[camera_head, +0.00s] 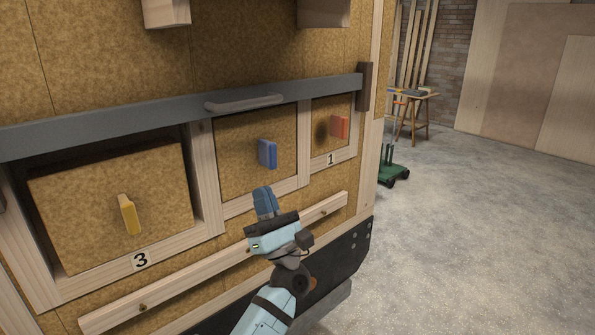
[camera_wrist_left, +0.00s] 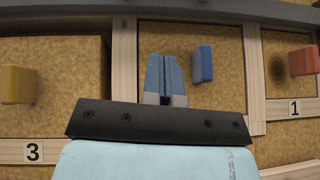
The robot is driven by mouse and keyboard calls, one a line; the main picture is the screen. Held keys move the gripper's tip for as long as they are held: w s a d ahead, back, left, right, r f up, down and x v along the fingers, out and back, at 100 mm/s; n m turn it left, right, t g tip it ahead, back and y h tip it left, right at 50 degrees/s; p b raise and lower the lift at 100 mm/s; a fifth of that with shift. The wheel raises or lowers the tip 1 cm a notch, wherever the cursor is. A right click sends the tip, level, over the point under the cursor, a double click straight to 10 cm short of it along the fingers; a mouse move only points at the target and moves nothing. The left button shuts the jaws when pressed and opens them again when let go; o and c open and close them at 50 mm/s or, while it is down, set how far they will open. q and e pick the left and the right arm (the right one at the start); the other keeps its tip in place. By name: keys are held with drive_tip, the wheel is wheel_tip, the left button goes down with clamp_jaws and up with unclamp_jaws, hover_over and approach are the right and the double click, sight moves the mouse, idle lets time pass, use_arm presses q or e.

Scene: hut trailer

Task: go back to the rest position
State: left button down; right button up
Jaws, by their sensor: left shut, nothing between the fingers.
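My left gripper (camera_head: 264,203) is shut and empty, in front of the trailer wall just below the middle panel. In the left wrist view its closed fingers (camera_wrist_left: 162,77) point at the middle panel, left of the blue handle (camera_wrist_left: 203,64). In the head view the blue handle (camera_head: 267,153) stands above the fingertips and apart from them. My right gripper is not in view.
A yellow handle (camera_head: 129,214) is on the tilted panel marked 3, and a red handle (camera_head: 339,127) is on panel 1. A grey bar (camera_head: 180,113) with a handle crosses above. A wooden rail (camera_head: 200,269) runs below. Open concrete floor (camera_head: 480,220) lies right, with a green cart (camera_head: 392,173).

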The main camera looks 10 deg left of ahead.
use_arm(q)
drive_tip(key=s+d+f+m+h+p, duration=0.1)
drive_tip(key=s+f+m+h+p, duration=0.3)
drive_tip(key=f+m+h, duration=0.95)
drive_tip(key=s+d+f+m+h+p, duration=0.15)
drive_tip(key=s+f+m+h, duration=0.35)
drive_tip(key=m+h, duration=1)
drive_tip(key=s+a+f+m+g+y+p, duration=0.2)
drive_tip(key=s+f+m+g, duration=0.3)
drive_tip(key=s, duration=0.5)
drive_tip(key=s+a+f+m+g+y+p, duration=0.3)
drive_tip(key=s+f+m+g, duration=0.2)
drive_tip(key=s+f+m, duration=0.5)
drive_tip(key=shift+a+f+m, duration=0.2)
drive_tip(key=shift+a+m, duration=0.2)
drive_tip(key=shift+m, duration=0.45)
